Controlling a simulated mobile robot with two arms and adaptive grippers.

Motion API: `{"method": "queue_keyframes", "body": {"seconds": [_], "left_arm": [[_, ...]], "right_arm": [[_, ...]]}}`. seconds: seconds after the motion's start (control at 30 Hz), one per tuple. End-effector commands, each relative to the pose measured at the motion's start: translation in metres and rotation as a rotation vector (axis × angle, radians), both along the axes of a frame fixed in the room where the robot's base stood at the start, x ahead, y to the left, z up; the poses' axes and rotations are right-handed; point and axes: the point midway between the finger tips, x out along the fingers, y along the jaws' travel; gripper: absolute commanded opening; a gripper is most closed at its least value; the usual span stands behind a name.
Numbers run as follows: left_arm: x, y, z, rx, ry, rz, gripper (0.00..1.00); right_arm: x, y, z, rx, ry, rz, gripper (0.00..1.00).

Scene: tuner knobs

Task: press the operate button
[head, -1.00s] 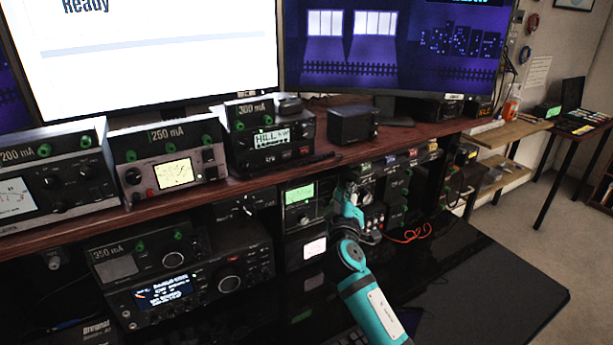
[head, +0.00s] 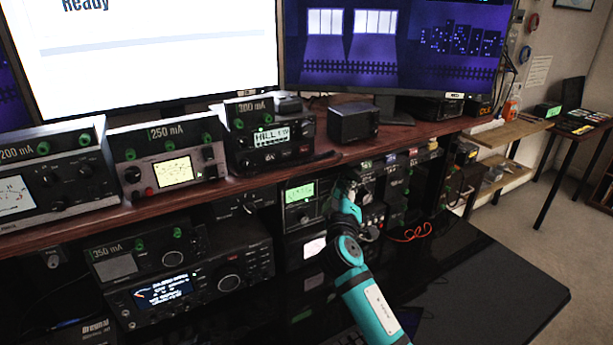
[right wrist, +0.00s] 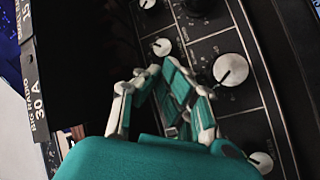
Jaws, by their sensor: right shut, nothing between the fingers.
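My right gripper (head: 343,190) is shut and empty. In the head view it is in front of the lower-shelf equipment, right of a unit with a lit green display (head: 299,194). In the right wrist view my gripper (right wrist: 168,74) is close to a dark panel (right wrist: 205,55) with several white-faced knobs, such as a large knob (right wrist: 231,70). The fingers cover part of that panel. I cannot tell whether they touch it. I cannot make out which control is the operate button; no readable label for it shows. My left gripper is not in view.
Meters and radios stand on the wooden shelf (head: 110,219), below two monitors. A radio with a blue display (head: 162,291) is at the lower left. A red cable (head: 412,234) lies right of my arm. The black desk (head: 490,285) is clear at the right.

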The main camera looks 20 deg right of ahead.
Motion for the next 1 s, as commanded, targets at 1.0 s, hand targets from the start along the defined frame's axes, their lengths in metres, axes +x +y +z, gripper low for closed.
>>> {"method": "queue_keyframes", "body": {"seconds": [1.0], "left_arm": [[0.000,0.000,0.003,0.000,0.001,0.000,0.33]], "right_arm": [[-0.009,-0.001,0.001,0.000,0.000,0.000,0.00]]}}
